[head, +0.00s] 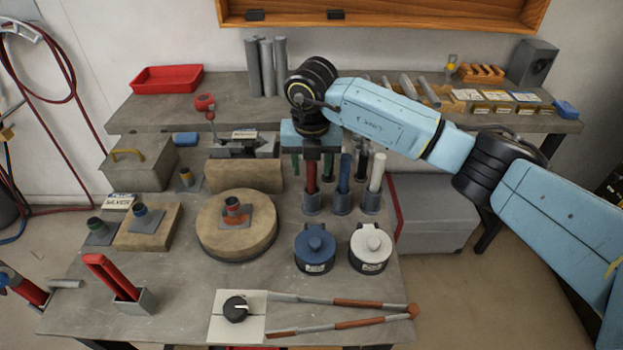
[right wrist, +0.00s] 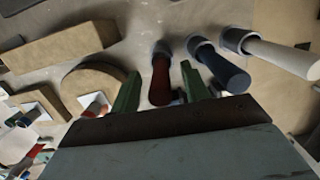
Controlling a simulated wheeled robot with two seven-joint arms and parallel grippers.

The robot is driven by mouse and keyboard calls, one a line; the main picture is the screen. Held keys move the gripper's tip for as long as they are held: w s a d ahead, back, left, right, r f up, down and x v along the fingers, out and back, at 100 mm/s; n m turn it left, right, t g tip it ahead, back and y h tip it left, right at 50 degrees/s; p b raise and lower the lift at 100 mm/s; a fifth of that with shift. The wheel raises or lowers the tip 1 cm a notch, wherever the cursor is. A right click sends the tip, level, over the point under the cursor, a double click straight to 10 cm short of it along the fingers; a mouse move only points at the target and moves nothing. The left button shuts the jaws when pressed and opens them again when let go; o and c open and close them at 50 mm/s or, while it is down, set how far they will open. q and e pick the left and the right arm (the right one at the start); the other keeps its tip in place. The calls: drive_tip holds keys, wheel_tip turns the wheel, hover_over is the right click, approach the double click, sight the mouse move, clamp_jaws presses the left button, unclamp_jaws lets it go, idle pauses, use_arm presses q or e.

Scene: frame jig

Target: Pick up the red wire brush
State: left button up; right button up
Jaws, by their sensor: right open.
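The red wire brush (head: 311,179) stands upright in a grey cup (head: 312,204), the leftmost of three in the front row. Only its red handle shows; its lower end is hidden in the cup. My right gripper (head: 310,156) is above it, pointing down, with its open fingers around the handle's top. In the right wrist view, the dark red handle (right wrist: 160,78) lies between the two green fingers of my right gripper (right wrist: 160,88), with a gap visible on the left side. My left gripper is out of view.
A blue handle (head: 344,170) and a white handle (head: 376,172) stand in cups close to the right. More rods stand behind. A blue canister (head: 314,250) and a white canister (head: 370,249) stand in front. A round wooden block (head: 212,240) is to the left.

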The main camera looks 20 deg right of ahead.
clamp_jaws()
idle(0.3)
